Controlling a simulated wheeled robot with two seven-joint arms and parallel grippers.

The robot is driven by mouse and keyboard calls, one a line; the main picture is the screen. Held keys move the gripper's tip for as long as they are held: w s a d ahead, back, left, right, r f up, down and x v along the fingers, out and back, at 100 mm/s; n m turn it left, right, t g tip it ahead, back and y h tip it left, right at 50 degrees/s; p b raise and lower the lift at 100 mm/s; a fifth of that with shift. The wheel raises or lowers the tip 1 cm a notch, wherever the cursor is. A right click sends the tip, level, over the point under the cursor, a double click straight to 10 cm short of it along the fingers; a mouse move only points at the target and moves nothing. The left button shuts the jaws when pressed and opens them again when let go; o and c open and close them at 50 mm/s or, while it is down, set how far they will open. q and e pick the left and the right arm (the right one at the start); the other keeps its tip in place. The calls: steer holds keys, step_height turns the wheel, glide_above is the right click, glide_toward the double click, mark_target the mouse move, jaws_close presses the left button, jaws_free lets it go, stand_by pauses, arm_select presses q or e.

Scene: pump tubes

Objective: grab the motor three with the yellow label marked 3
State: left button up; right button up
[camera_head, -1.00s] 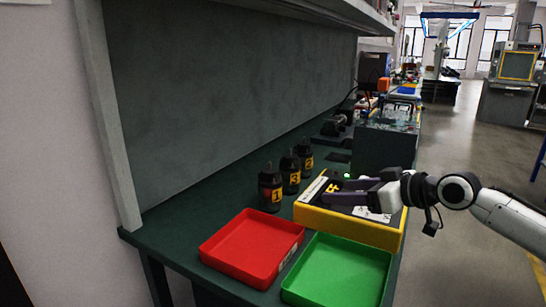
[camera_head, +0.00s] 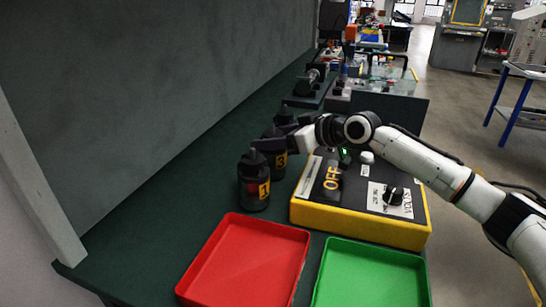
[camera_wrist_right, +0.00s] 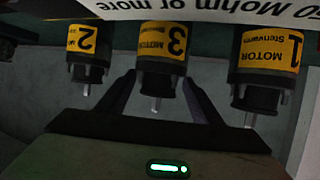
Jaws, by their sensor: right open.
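Motor three (camera_head: 280,163) is a dark cylinder with a yellow label marked 3. It stands on the green bench between motor one (camera_head: 254,187) and motor two (camera_head: 284,116), partly hidden by my gripper. In the right wrist view the labels appear upside down, with motor three (camera_wrist_right: 163,42) central, motor two (camera_wrist_right: 88,42) left and motor one (camera_wrist_right: 268,52) right. My right gripper (camera_wrist_right: 160,88) is open, its fingers on either side of motor three's narrow end; contact cannot be told. It also shows in the head view (camera_head: 272,143). My left gripper is out of view.
A yellow-edged control box (camera_head: 355,217) with an OFF label stands right of the motors, below my right arm. A red tray (camera_head: 245,262) and a green tray (camera_head: 372,275) lie in front. Dark equipment (camera_head: 375,105) stands farther back.

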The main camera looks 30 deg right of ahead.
steer(key=x, duration=0.3)
steer(key=shift+w+f, duration=0.2)
steer(key=shift+w, duration=0.2)
steer(key=shift+a, duration=0.1)
steer(key=c, duration=1.1)
steer(key=shift+f, duration=0.2)
jaws_close()
steer(key=shift+r, duration=0.35)
